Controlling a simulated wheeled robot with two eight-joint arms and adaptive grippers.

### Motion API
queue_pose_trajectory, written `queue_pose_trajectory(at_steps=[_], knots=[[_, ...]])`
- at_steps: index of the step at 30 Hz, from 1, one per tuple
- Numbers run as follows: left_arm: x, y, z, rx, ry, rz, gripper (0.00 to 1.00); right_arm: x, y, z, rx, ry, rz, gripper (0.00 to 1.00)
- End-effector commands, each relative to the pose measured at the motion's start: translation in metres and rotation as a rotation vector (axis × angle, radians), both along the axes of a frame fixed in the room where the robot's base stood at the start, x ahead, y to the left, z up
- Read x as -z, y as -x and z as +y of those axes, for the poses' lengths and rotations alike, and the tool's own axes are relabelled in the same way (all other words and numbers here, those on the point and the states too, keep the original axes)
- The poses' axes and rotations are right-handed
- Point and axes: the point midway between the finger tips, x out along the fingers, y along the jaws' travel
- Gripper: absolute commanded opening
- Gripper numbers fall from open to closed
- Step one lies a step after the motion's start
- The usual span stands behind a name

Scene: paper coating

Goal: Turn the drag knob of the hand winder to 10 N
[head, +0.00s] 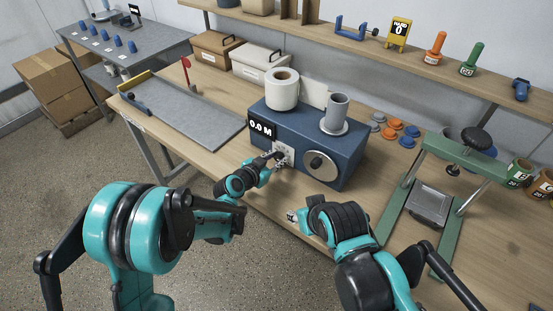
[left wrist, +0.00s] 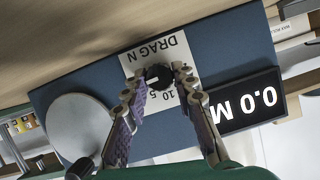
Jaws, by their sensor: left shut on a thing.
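The hand winder (head: 309,136) is a blue box on the wooden bench, with a white roll and a grey spool on top. A black display (head: 261,128) on its front reads 0.0 M. The drag knob (left wrist: 158,76) is small and dark, on a white plate (left wrist: 138,60) marked DRAG N with 5 and 10 visible; the plate appears upside down in the left wrist view. My left gripper (left wrist: 156,78) is shut on the knob, a finger on each side; it also shows at the winder's front in the head view (head: 275,162). My right gripper (head: 292,215) is near the bench's front edge, apart from the winder; its opening is unclear.
A round grey disc (head: 320,166) is on the winder's front, right of the knob. A green press frame (head: 459,160) stands to the right. Orange and grey discs (head: 391,132) lie behind. A grey board (head: 184,113) lies to the left.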

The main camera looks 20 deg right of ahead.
Motion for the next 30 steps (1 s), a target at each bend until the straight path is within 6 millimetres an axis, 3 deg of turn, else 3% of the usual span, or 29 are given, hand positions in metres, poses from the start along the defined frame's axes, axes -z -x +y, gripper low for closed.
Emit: queue_pose_trajectory(at_steps=[30], knots=[[0.005, -0.006, 0.004, 0.0, 0.541, 0.693, 0.0, 0.037, 0.0, 0.0, 0.0, 0.0, 0.0, 0.4]])
